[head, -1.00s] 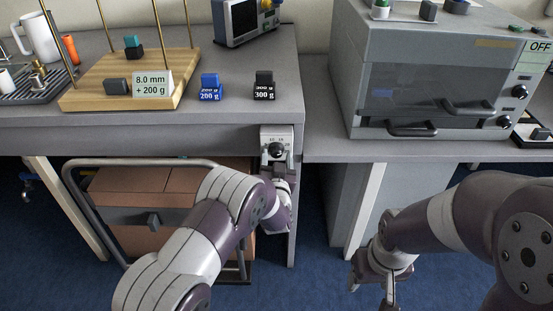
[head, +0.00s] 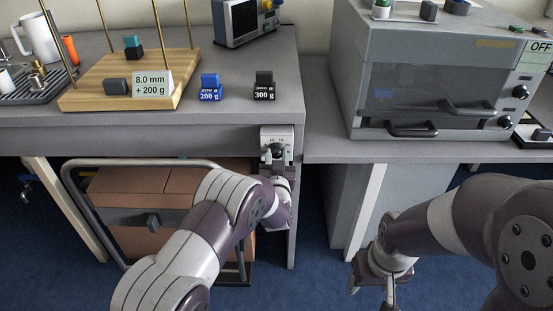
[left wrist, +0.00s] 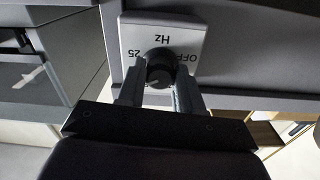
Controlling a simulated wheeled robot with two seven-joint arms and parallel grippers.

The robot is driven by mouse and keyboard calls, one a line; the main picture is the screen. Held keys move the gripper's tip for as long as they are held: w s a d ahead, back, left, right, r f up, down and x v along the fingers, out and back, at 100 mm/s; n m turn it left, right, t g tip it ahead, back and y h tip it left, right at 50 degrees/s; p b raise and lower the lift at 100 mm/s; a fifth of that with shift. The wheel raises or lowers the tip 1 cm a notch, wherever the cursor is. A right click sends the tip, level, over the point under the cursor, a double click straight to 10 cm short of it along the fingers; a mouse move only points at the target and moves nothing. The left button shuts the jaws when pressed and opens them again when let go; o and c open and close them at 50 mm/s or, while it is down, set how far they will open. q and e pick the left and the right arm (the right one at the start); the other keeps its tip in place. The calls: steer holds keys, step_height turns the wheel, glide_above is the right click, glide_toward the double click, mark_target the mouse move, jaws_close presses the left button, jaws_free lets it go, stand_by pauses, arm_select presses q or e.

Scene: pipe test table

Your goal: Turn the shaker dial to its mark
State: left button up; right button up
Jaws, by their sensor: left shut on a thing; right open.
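The shaker dial is a round black knob (left wrist: 160,70) on a pale panel (left wrist: 185,28) printed with "Hz", "25" and "OFF" in the left wrist view, where the print appears upside down. In the head view the panel (head: 268,134) is on the table's front edge, with the dark knob (head: 277,151) low on it. My left gripper (left wrist: 158,82) is shut on the knob, one finger on each side. A light pointer line shows on the knob's lower left in the wrist view. My right gripper (head: 374,287) is open and empty, low over the blue floor.
A grey table (head: 230,120) carries a wooden stand (head: 75,98), a blue 200 g weight (head: 210,88) and a black 300 g weight (head: 264,88). A cart (head: 140,162) with boxes stands below. A grey oven (head: 420,75) is at right.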

arm_select(q)
steer(key=n+b, duration=0.4)
steer(key=n, duration=0.3)
steer(key=shift+f+b, duration=0.2)
steer(key=shift+b, duration=0.1)
steer(key=n+b, duration=0.4)
steer(key=n, duration=0.1)
steer(key=n+b, duration=0.8)
steer(key=b, duration=0.1)
steer(key=shift+f+n+b, duration=0.2)
steer(key=shift+n+b, duration=0.1)
steer(key=n+b, duration=1)
steer(key=b, duration=0.1)
steer(key=shift+r+b, duration=0.1)
steer(key=shift+b, duration=0.25)
steer(key=shift+r+n+b, duration=0.1)
steer(key=shift+n+b, duration=0.9)
steer(key=shift+n, duration=0.1)
steer(key=shift+r+n+b, duration=0.15)
steer(key=shift+n+b, duration=0.6)
steer(key=shift+n, duration=0.25)
